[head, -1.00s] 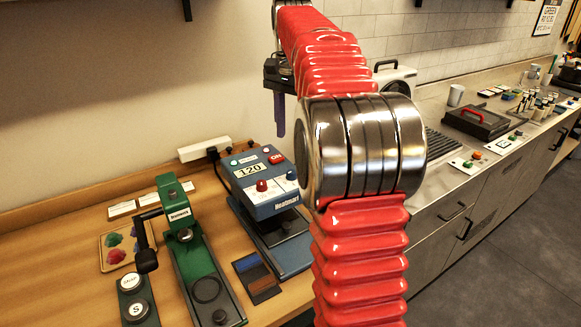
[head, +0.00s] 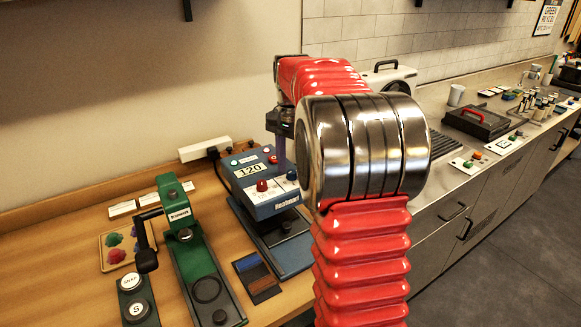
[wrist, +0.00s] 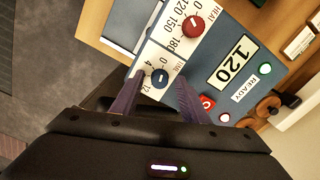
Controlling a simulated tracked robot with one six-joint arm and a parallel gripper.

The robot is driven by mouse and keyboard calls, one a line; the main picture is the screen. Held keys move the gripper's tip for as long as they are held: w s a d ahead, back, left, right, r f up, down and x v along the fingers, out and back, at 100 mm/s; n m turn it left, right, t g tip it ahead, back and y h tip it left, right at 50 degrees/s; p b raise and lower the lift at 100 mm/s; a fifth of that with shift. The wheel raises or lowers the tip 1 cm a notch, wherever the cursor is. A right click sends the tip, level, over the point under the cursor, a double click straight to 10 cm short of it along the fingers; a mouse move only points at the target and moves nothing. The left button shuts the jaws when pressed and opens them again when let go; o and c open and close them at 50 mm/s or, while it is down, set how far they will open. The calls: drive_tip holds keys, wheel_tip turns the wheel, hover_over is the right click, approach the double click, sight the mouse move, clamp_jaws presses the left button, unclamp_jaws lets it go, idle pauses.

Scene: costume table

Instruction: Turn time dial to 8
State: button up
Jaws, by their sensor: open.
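The time dial (wrist: 160,78) is a small dark blue knob on the white time scale of the blue heat press (wrist: 228,42). Its scale shows 0, 4 and 12; I cannot tell which mark the knob points to. In the head view the time dial (head: 291,174) is on the right of the press's front panel. My gripper (wrist: 160,82) is open in the wrist view, with one purple finger on each side of the dial. I cannot tell whether they touch it. In the head view my gripper (head: 281,150) is over the panel, partly hidden by my arm.
The red heat dial (wrist: 193,26) is beside the time dial, near the display (wrist: 231,62) reading 120. The red ON switch (wrist: 207,103) is close to one finger.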

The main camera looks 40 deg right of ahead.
drive_tip(key=shift+c, duration=0.2)
drive_tip(key=c, duration=0.9)
drive_tip(key=shift+a, duration=0.2)
clamp_jaws()
drive_tip(key=shift+d, duration=0.15)
